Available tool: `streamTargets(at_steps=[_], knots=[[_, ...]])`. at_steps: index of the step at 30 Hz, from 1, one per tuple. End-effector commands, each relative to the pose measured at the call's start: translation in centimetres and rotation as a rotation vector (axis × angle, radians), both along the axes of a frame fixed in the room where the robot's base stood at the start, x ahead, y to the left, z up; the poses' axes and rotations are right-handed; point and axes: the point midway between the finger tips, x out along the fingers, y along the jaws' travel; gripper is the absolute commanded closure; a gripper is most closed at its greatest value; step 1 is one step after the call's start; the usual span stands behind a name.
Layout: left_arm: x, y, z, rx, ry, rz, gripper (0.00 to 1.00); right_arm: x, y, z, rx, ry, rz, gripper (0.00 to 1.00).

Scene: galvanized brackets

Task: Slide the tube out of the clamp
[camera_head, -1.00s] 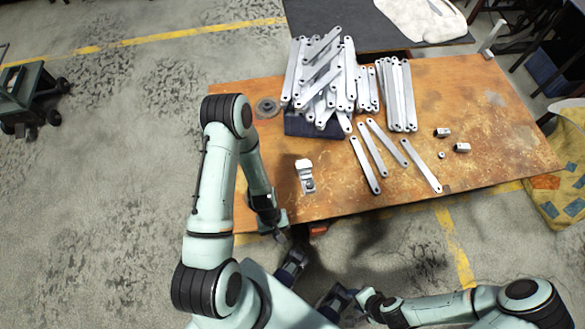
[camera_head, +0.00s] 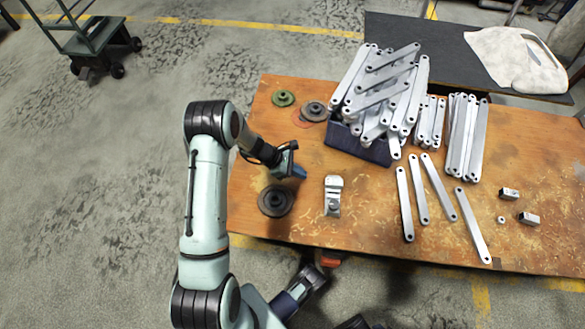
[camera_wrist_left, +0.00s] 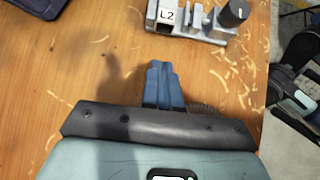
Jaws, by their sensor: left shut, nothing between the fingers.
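The clamp (camera_head: 333,195) is a small silver metal block on the orange-brown table, near its front edge. In the left wrist view the clamp (camera_wrist_left: 168,30) lies at the top, with a white "L2" tag and a dark round knob (camera_wrist_left: 235,12) at its right end. I cannot make out the tube as a separate part. My left gripper (camera_head: 300,173) is over the table, up and left of the clamp and apart from it. Its blue fingers (camera_wrist_left: 163,85) are together and empty. Only a dark sliver of what looks like my right gripper (camera_head: 355,322) shows at the bottom edge.
A dark disc (camera_head: 276,200) lies left of the clamp. A blue bin (camera_head: 345,140) heaped with flat bars stands behind the clamp. Loose bars (camera_head: 405,205) and small blocks (camera_head: 529,218) lie to the right.

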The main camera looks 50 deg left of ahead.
Motion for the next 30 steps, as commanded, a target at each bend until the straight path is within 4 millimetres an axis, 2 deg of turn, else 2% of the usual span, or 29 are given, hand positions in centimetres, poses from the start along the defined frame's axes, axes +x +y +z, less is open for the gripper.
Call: streamTargets(at_steps=[1, 4, 12, 26, 30], knots=[[0.6, -0.7, -1.2, -0.002, 0.002, -0.001, 1.0, 0.5, -0.3, -0.6, -0.006, -0.013, -0.005, 0.57], [1.5, -1.7, -2.5, -0.001, 0.001, -0.003, 1.0, 1.2, -0.6, -1.1, -0.016, -0.031, -0.013, 0.57], [3.9, -4.1, -2.2, 0.001, 0.0, -0.002, 1.0, 2.1, -1.1, -1.4, -0.027, -0.055, -0.023, 0.57], [4.3, -4.5, -2.1, 0.002, 0.0, -0.001, 1.0, 2.2, -1.2, -1.5, -0.03, -0.058, -0.024, 0.57], [5.6, -6.0, -2.2, 0.0, -0.002, -0.006, 1.0, 2.3, -1.2, -1.6, -0.031, -0.061, -0.025, 0.57]])
